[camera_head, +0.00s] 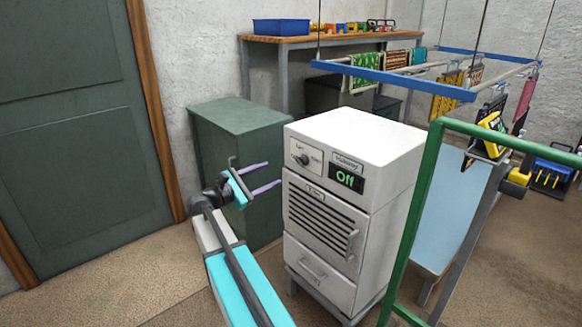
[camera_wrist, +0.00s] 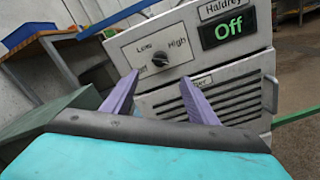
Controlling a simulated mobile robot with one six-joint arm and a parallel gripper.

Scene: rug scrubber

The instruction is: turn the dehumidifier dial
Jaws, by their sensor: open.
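The dehumidifier (camera_head: 330,240) is a white cabinet on a low grey stand, with a dark display (camera_head: 349,179) reading "Off" in green. Its dial (camera_head: 303,159) is a dark knob on a pale plate at the upper left of the front. In the wrist view the dial (camera_wrist: 160,59) sits on a plate marked "Low" and "High", above and between my fingertips. My gripper (camera_head: 267,176) has two purple fingers, spread apart with nothing between them. It is left of the dehumidifier, a little below dial height, apart from the dial. The fingers also show in the wrist view (camera_wrist: 157,92).
A dark green cabinet (camera_head: 235,165) stands close behind my gripper, left of the dehumidifier. A green frame (camera_head: 412,225) stands close on the right. A workbench (camera_head: 330,38) is at the back, and a blue rack (camera_head: 395,77) hangs above. Carpet at front left is clear.

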